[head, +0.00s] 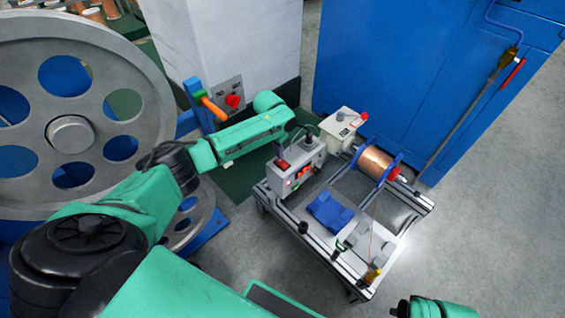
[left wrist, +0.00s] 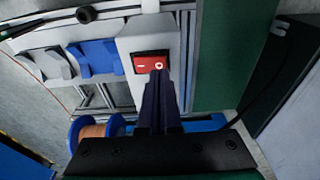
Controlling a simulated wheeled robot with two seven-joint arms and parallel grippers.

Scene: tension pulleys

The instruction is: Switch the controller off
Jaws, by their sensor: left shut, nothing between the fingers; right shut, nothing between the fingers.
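The controller (head: 289,180) is a grey box on the bench frame, with a small lit red display and a red part on its top. In the left wrist view the box shows a red rocker switch (left wrist: 150,64) marked I on the left and O on the right. My left gripper (left wrist: 160,76) is shut and empty, its dark fingertips at the rocker's lower edge near the O side. I cannot tell whether they touch it. In the head view my left arm reaches the controller from behind; its fingers are not clear there. My right gripper's fingers do not show.
A blue block (head: 330,212) lies in front. A large grey pulley wheel (head: 130,75) fills the left; a blue cabinet (head: 400,65) stands behind. Floor right of the bench is clear.

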